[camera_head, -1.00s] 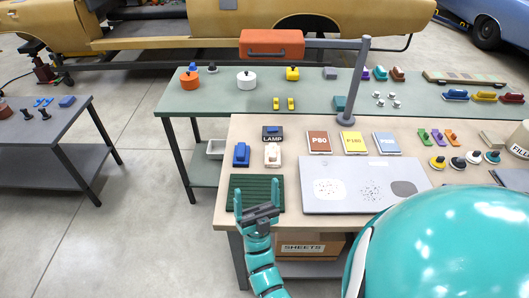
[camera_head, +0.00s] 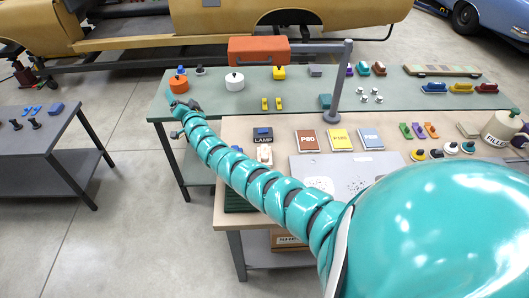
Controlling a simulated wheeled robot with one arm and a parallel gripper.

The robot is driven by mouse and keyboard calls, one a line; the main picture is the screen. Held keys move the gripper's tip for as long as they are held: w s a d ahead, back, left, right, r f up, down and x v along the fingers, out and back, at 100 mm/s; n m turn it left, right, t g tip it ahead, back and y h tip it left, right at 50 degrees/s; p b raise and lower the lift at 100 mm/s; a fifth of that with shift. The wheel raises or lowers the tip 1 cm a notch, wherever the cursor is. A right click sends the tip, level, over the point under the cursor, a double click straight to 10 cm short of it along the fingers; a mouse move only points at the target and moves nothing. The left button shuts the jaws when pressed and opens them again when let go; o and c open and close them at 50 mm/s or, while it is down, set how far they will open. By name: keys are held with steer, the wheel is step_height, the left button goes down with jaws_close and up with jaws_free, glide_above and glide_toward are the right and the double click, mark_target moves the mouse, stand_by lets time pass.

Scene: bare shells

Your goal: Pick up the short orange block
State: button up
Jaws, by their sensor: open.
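I cannot tell for sure which thing is the short orange block. A small orange piece (camera_head: 431,130) lies at the right of the near bench, beside a purple and a green one. A round orange pot (camera_head: 178,84) stands at that bench's left end. My gripper (camera_head: 181,106) is open, over the left end of the green bench, just in front of the orange pot in the picture. It looks empty and is far from both orange pieces. My arm hides part of the near bench.
A lamp post (camera_head: 340,85) rises between the benches. A white pot (camera_head: 235,82) and yellow pieces (camera_head: 278,72) stand on the green bench. Sandpaper packs (camera_head: 341,139) and a grey board (camera_head: 300,165) lie on the near bench. A dark side table (camera_head: 60,150) is at left.

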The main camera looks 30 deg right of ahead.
steer(key=r+n+g+y, duration=0.1)
steer(key=y, duration=0.1)
steer(key=n+g+h+p, duration=0.3)
steer(key=g+p, duration=0.1)
steer(key=g, duration=1)
glide_above(265, 150)
steer(key=s+a, duration=0.3)
steer(key=s, duration=0.1)
steer(key=shift+f, duration=6.5)
steer(key=b+x, duration=0.8)
steer(key=b, duration=0.2)
steer(key=shift+s+a+f, duration=0.1)
steer(key=shift+s+a, duration=0.05)
steer(key=shift+a, duration=0.05)
steer(key=shift+b+x, duration=0.8)
steer(key=shift+b, duration=0.3)
steer(key=shift+p+x, duration=0.8)
steer(key=shift+x, duration=1.75)
steer(key=shift+s+d, duration=0.15)
steer(key=shift+d, duration=0.05)
